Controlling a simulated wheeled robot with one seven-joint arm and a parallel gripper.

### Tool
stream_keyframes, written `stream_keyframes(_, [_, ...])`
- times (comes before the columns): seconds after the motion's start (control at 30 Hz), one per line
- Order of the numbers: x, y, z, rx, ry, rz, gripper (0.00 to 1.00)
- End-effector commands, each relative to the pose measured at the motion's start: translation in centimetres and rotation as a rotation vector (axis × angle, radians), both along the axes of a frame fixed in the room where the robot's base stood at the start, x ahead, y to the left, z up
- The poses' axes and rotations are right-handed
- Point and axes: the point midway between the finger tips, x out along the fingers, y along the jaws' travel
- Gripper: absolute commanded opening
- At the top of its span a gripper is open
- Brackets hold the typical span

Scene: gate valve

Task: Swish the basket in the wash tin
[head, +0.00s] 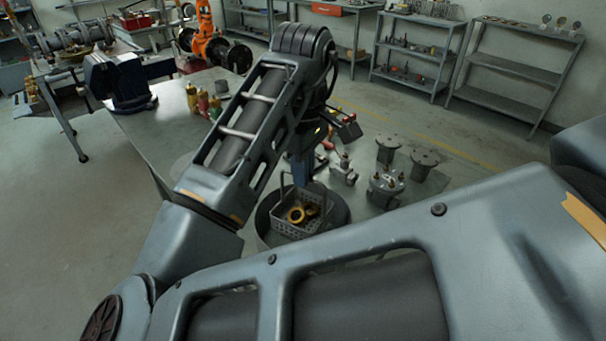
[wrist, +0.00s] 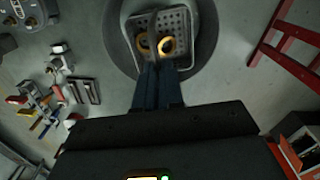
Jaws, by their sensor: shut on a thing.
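The grey perforated basket (head: 285,225) holds yellow brass-coloured rings (head: 296,214). It is over or in the round dark wash tin (head: 339,211); its height relative to the tin's rim is hard to tell. In the wrist view, the basket (wrist: 183,22) lies within the outline of the tin (wrist: 118,50), with a ring (wrist: 166,46) inside. My gripper (wrist: 158,72) is shut on the basket, at its upright handle (wrist: 153,30). In the head view my arm partly covers the gripper, and the tin's left side is partly hidden.
Grey flanged valve parts (head: 386,186) stand just right of the tin. A small valve (head: 343,169) is close behind it. Coloured bottles (head: 203,102) and a vise (head: 118,80) are on the bench at left. A red frame (wrist: 290,45) and scattered tools (wrist: 40,110) show in the wrist view.

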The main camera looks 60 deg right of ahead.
Motion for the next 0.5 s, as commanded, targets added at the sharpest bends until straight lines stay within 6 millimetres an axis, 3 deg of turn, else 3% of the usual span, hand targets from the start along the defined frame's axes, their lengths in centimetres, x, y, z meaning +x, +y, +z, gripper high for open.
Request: stream_keyframes(0.5, [0.0, 0.0, 2.4, 0.0, -0.001, -0.001, 0.0])
